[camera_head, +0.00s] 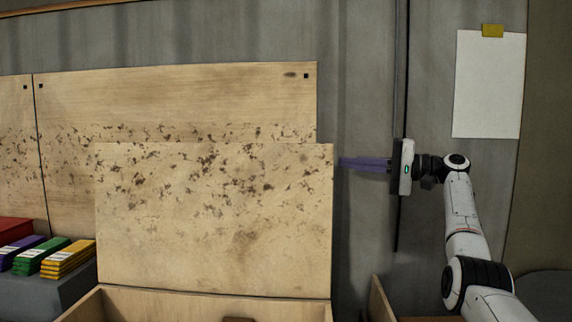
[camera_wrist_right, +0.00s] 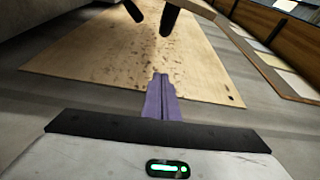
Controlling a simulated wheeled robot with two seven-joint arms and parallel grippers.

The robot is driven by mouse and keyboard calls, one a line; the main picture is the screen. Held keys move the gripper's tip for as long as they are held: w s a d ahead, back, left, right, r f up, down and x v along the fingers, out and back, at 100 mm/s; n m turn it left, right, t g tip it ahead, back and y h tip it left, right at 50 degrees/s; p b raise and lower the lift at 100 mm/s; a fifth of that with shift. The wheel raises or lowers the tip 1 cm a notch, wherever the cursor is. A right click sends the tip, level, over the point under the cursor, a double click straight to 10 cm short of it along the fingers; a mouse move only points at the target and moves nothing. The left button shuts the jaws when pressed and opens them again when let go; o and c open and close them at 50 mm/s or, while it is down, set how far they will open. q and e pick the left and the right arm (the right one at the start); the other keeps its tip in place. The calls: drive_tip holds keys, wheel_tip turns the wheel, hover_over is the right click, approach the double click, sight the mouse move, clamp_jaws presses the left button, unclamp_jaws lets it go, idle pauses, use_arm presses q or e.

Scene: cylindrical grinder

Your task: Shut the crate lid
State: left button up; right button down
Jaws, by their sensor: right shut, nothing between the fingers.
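The crate lid (camera_head: 215,225) is a pale plywood panel with dark stains, standing raised at the back of the wooden crate (camera_head: 290,304). Only the crate's upper part shows at the bottom of the head view. My right gripper (camera_head: 341,162) has purple fingers, shut and empty, pointing left close to the lid's upper right edge. I cannot tell whether they touch it. The shut fingers also show in the right wrist view (camera_wrist_right: 160,78), in front of stained plywood; I cannot tell which panel that is. My left gripper is not in view.
Stained plywood boards (camera_head: 180,95) stand behind the lid against the grey wall. Purple, green and yellow stacks (camera_head: 68,258) and a red box (camera_head: 14,229) sit at left. A white sheet (camera_head: 488,85) hangs at right. A wooden edge (camera_head: 380,302) rises right of the crate.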

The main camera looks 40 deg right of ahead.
drive_tip(key=p+x, duration=0.3)
drive_tip(key=x, duration=0.8)
drive_tip(key=shift+s+a+f+b, duration=0.15)
drive_tip(key=shift+s+a+b, duration=0.7)
drive_tip(key=shift+s+a, duration=0.75)
drive_tip(key=shift+s+d, duration=0.1)
drive_tip(key=shift+d, duration=0.05)
